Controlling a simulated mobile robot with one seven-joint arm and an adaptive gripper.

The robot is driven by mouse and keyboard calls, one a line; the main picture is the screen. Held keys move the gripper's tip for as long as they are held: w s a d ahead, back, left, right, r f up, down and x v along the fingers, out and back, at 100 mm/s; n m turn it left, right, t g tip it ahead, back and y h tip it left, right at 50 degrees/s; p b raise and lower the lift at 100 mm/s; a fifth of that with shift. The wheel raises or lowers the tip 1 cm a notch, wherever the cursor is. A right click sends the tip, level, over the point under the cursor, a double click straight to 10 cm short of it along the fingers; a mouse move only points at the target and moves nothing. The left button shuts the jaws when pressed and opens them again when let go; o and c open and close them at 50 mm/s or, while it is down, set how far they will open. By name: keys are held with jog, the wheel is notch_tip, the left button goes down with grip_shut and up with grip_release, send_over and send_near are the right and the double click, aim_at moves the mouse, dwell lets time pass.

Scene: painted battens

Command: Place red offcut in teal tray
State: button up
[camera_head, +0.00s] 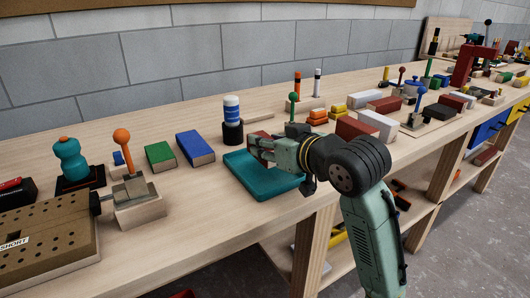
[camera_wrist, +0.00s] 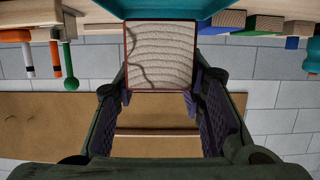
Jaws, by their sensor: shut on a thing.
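The red offcut (camera_head: 262,144) is held between the fingers of my gripper (camera_head: 270,152), over the teal tray (camera_head: 262,186) in the head view. In the wrist view the offcut (camera_wrist: 160,55) shows its pale end grain with thin red edges, between the two fingertips of my gripper (camera_wrist: 160,98). The tray (camera_wrist: 170,9) also shows along the top edge there. The offcut appears above the tray floor; any contact with it cannot be made out. My gripper hides part of the offcut and the tray's right side.
A blue block (camera_head: 195,148) and a green block (camera_head: 160,155) lie left of the tray. A bottle in a black holder (camera_head: 232,132) stands behind it. Red and white blocks (camera_head: 376,124) lie to the right. Bare bench (camera_head: 190,215) shows in front left.

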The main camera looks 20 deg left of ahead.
jog(key=shift+w+a+f, duration=0.1)
jog(key=shift+w+a, duration=0.1)
jog(key=shift+a, duration=0.35)
jog(key=shift+f, duration=1.7)
jog(key=shift+f, duration=0.1)
jog(key=shift+f, duration=0.15)
jog(key=o, duration=1.2)
jog(key=shift+c, duration=0.2)
jog(key=shift+r, duration=0.35)
jog(key=b+v, duration=0.1)
jog(key=v, duration=1.1)
